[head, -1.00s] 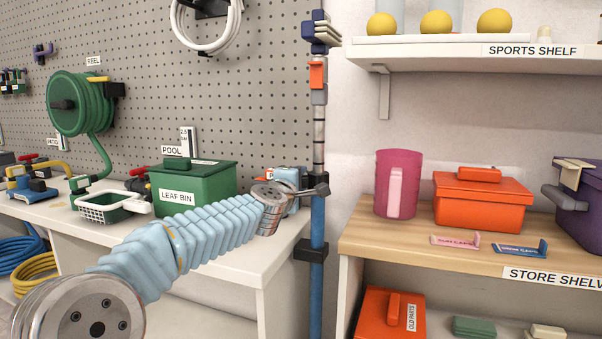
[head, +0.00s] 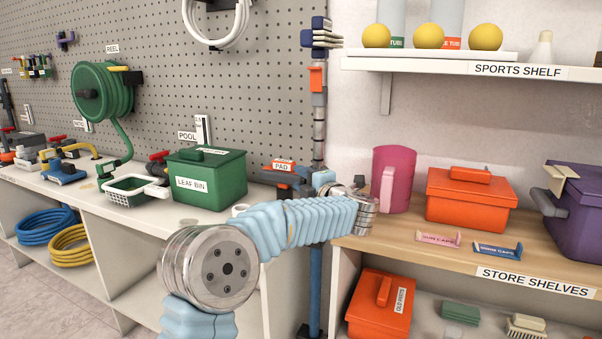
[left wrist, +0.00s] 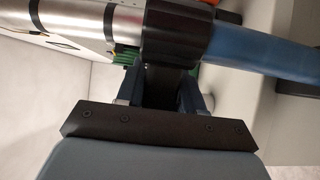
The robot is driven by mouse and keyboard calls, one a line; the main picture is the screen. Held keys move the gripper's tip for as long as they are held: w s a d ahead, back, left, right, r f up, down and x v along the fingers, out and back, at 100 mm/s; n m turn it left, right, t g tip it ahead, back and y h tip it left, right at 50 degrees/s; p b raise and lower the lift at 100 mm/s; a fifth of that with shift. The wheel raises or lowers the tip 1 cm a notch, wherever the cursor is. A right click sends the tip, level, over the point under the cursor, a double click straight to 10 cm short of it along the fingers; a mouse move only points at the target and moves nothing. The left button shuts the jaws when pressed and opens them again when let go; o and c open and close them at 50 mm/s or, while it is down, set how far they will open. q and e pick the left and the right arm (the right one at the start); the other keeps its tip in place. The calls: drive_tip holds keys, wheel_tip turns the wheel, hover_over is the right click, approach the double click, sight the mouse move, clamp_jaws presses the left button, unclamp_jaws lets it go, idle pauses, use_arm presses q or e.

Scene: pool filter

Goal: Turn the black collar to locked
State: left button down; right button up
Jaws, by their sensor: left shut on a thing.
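The black collar (left wrist: 178,32) sits on the pole in the left wrist view, between a silver tube (left wrist: 88,20) and a blue tube (left wrist: 262,50). My left gripper (left wrist: 165,78) is shut on the collar, its fingers reaching up to it from below. In the head view the upright pole (head: 318,125) stands at the bench corner, with its blue lower part (head: 316,275) below my wrist. My left wrist covers the joint there, so the collar cannot be made out. Lock marks on the collar cannot be read. My right gripper is not in view.
The green leaf bin (head: 207,178) and a white basket (head: 135,190) stand on the bench left of the pole. On the store shelves a pink jug (head: 397,170) and an orange box (head: 470,200) stand close right of my wrist.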

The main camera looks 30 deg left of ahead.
use_arm(q)
drive_tip(key=shift+s+d+n+g+y+p, duration=0.1)
drive_tip(key=shift+d+n+g+y+p, duration=0.2)
drive_tip(key=shift+n+g, duration=0.4)
drive_tip(key=shift+s+d+n+g+y+p, duration=0.15)
drive_tip(key=shift+n+g+y+p, duration=0.2)
drive_tip(key=shift+g, duration=0.55)
drive_tip(key=shift+f+n+g, duration=0.1)
drive_tip(key=shift+n+g, duration=0.15)
drive_tip(key=shift+g, duration=0.05)
drive_tip(key=c, duration=0.8)
unclamp_jaws()
